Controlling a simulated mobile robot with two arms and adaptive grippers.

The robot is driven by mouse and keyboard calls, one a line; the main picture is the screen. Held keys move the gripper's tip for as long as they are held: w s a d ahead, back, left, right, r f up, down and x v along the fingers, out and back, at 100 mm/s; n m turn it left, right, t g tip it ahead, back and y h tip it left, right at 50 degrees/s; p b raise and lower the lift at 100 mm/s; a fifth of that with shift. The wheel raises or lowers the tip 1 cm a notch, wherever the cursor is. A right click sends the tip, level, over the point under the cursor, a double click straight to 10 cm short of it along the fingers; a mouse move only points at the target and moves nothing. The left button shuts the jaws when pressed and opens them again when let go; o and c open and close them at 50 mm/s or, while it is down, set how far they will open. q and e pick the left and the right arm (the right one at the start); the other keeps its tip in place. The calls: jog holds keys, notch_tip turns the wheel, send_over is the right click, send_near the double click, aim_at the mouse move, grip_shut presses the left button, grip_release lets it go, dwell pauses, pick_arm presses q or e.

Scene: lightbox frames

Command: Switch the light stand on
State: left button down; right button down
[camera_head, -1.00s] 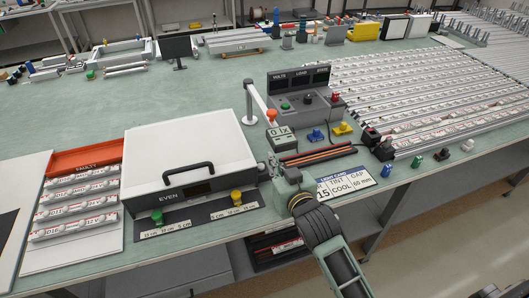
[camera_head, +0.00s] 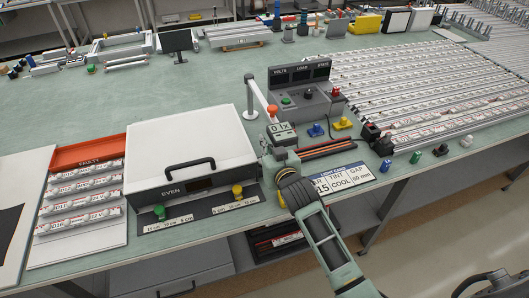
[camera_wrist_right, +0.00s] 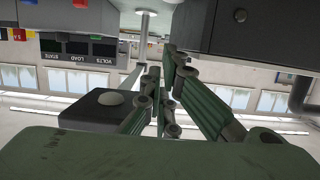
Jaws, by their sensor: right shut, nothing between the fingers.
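The grey control unit (camera_head: 300,104) stands on the green bench, with dark VOLTS, LOAD and STATE displays, a green button (camera_head: 285,100), a black knob (camera_head: 308,94) and a red button (camera_head: 335,90). Its displays show upside down in the right wrist view (camera_wrist_right: 76,52). I cannot tell for sure which thing is the light stand; a white lightbox (camera_head: 222,140) marked EVEN stands left of the unit. My right gripper (camera_head: 268,154) is shut and empty, between the lightbox and the small lx meter (camera_head: 283,133). Its green fingers (camera_wrist_right: 160,100) show in the wrist view. My left gripper is out of view.
A white post (camera_head: 249,97) with an arm stands behind the meter. Orange-red strips (camera_head: 330,148) and a label card (camera_head: 345,180) lie to the gripper's right. Green (camera_head: 159,211) and yellow (camera_head: 237,190) knobs sit before the lightbox.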

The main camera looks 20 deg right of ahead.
jog(key=f, duration=0.1)
jog(key=w+f, duration=0.1)
jog(key=f, duration=0.1)
jog(key=shift+w+p, duration=0.3)
jog(key=shift+p, duration=0.05)
jog(key=shift+s+f, duration=0.1)
jog(key=shift+f, duration=0.55)
jog(key=shift+f, duration=0.15)
